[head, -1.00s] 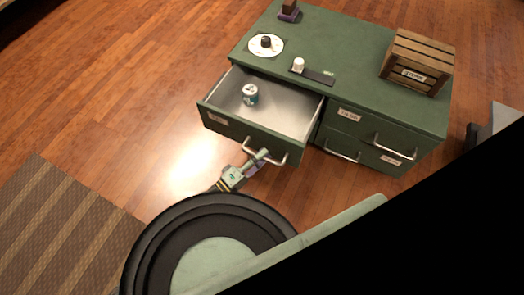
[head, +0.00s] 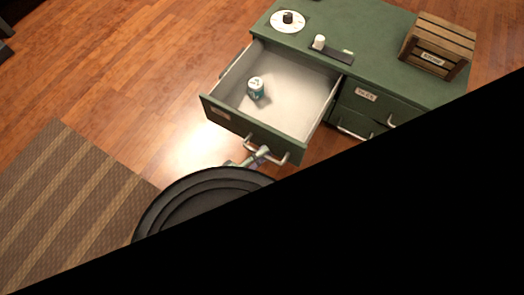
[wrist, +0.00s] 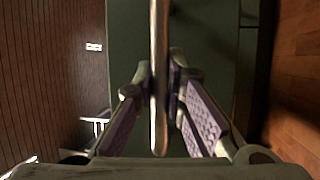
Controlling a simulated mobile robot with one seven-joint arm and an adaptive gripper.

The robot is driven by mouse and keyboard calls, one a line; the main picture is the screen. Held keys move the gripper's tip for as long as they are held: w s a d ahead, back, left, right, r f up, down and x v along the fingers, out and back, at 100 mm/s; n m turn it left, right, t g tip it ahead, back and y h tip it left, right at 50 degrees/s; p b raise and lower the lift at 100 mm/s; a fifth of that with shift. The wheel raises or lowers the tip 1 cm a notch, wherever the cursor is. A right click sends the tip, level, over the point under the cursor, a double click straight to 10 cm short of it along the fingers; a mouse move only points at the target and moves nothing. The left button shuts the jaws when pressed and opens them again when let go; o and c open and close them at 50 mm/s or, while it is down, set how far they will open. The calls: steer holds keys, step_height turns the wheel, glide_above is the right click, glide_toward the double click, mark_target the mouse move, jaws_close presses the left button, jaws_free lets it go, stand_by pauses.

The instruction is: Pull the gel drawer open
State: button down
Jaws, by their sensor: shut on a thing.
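The open drawer (head: 240,127) sticks out of the left side of a green cabinet (head: 390,50) in the head view. Its front carries a small label, too small to read, and a metal bar handle (head: 280,158). My gripper (head: 262,153) is at that handle. In the wrist view the handle (wrist: 159,60) runs upright between the two purple-padded fingers of my gripper (wrist: 165,95), which are shut on it. Much of my arm is hidden in the head view.
On the cabinet top are a white disc with a dark knob (head: 288,20), a dark strip with a white cup-like item (head: 319,42), and a wooden crate (head: 438,45). Other closed drawers are at right. A striped rug (head: 75,205) lies at left. Black covers the lower right.

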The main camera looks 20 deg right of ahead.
steer(key=c, duration=1.6)
jaws_free()
steer(key=shift+c, duration=0.2)
steer(key=shift+a, duration=0.1)
steer(key=v, duration=1.2)
steer(key=shift+r, duration=0.1)
